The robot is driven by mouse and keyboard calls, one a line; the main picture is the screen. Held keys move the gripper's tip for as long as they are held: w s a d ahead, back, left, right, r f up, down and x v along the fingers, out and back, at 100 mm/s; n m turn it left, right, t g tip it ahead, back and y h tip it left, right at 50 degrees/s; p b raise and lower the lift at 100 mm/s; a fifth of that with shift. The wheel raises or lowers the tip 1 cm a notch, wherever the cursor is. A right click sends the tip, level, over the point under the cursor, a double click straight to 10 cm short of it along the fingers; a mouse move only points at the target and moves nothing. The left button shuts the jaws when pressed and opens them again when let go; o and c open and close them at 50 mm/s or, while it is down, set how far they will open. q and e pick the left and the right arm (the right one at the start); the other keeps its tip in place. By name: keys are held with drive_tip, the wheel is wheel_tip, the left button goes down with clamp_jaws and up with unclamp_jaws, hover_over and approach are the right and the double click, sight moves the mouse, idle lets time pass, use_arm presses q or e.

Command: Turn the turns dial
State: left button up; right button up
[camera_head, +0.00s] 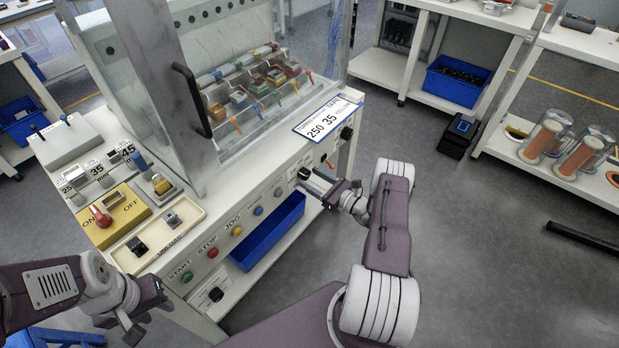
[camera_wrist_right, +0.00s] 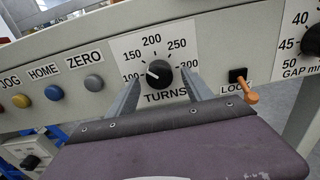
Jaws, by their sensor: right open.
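The turns dial (camera_wrist_right: 159,73) is a round black knob on a white scale marked 100 to 300 in the right wrist view. Its white mark points left, near 100. My right gripper (camera_wrist_right: 160,88) is open, with one finger on each side of the dial; I cannot tell whether they touch it. In the head view the right gripper (camera_head: 312,182) is at the machine's front panel and largely covers the dial. My left gripper (camera_head: 150,314) is at the lower left, apart from the panel, with its fingers spread and nothing seen between them.
A sign (camera_head: 328,117) reads turns 250, tape 35. A LOCK switch with an orange lever (camera_wrist_right: 244,86) sits right of the dial, and a GAP knob (camera_wrist_right: 312,40) beyond it. A blue bin (camera_head: 268,232) is below the panel.

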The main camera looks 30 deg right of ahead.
drive_tip(key=shift+x, duration=0.8)
clamp_jaws()
drive_tip(key=m+b, duration=0.1)
drive_tip(key=m, duration=0.2)
drive_tip(key=shift+f+m, duration=0.1)
drive_tip(key=shift+m, duration=0.3)
drive_tip(key=m+b, duration=0.1)
drive_tip(key=m, duration=0.3)
drive_tip(key=shift+m, duration=0.3)
drive_tip(key=m+b, duration=0.1)
drive_tip(key=m, duration=0.3)
drive_tip(key=shift+s+a+m, duration=0.1)
drive_tip(key=shift+m, duration=0.2)
drive_tip(key=m, duration=0.4)
drive_tip(key=shift+m, duration=0.3)
